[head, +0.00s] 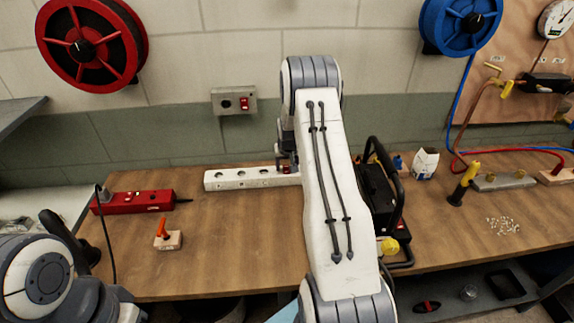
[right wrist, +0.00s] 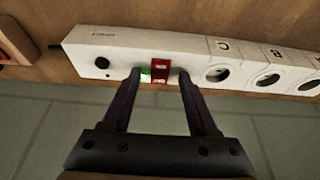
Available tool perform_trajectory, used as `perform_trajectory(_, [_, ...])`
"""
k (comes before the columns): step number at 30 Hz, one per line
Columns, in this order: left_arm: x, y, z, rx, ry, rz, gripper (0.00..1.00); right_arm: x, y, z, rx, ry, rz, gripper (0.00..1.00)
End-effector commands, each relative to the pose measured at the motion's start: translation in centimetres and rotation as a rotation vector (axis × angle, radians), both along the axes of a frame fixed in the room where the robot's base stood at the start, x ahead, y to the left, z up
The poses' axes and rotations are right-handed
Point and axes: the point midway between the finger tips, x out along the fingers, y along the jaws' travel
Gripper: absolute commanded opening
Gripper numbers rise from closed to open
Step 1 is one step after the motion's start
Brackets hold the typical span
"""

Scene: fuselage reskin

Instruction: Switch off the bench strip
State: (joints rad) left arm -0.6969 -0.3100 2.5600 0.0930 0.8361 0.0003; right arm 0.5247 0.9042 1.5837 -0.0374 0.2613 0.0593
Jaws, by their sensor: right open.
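The white bench strip (head: 240,179) lies along the back of the wooden bench, with round sockets in its top. In the right wrist view the strip (right wrist: 125,49) shows a red rocker switch (right wrist: 161,70) with a lit green part beside it (right wrist: 146,77). My right gripper (right wrist: 158,74) is open and empty, with one fingertip on each side of the switch. Whether the fingertips touch the strip I cannot tell. In the head view my right arm hides the strip's right end. My left arm shows at the lower left; its gripper is out of view.
A red power box (head: 135,202) and an orange-handled block (head: 168,238) stand on the left. A black-handled case (head: 378,190) stands close right of my right arm. A grey wall box (head: 234,101) with a red switch hangs above the strip. The bench in front of the strip is clear.

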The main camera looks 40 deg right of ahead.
Motion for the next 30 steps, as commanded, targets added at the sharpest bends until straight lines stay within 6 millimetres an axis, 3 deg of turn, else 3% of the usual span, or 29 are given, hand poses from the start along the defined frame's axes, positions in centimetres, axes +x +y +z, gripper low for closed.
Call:
perform_trajectory(3, [0.0, 0.0, 0.0, 0.0, 0.0, 0.0, 0.5, 0.0, 0.0, 0.0, 0.0, 0.0, 0.0, 0.6])
perform_trajectory(4, [0.0, 0.0, 0.0, 0.0, 0.0, 0.0, 0.5, 0.0, 0.0, 0.0, 0.0, 0.0, 0.0, 0.52])
perform_trajectory(8, [0.0, 0.0, 0.0, 0.0, 0.0, 0.0, 0.5, 0.0, 0.0, 0.0, 0.0, 0.0, 0.0, 0.03])
perform_trajectory(9, [0.0, 0.0, 0.0, 0.0, 0.0, 0.0, 0.5, 0.0, 0.0, 0.0, 0.0, 0.0, 0.0, 0.0])
perform_trajectory(30, [0.0, 0.0, 1.7, 0.0, 0.0, 0.001, 0.5, 0.7, -0.5, 0.2, 0.131, 0.213, -0.001, 0.0])
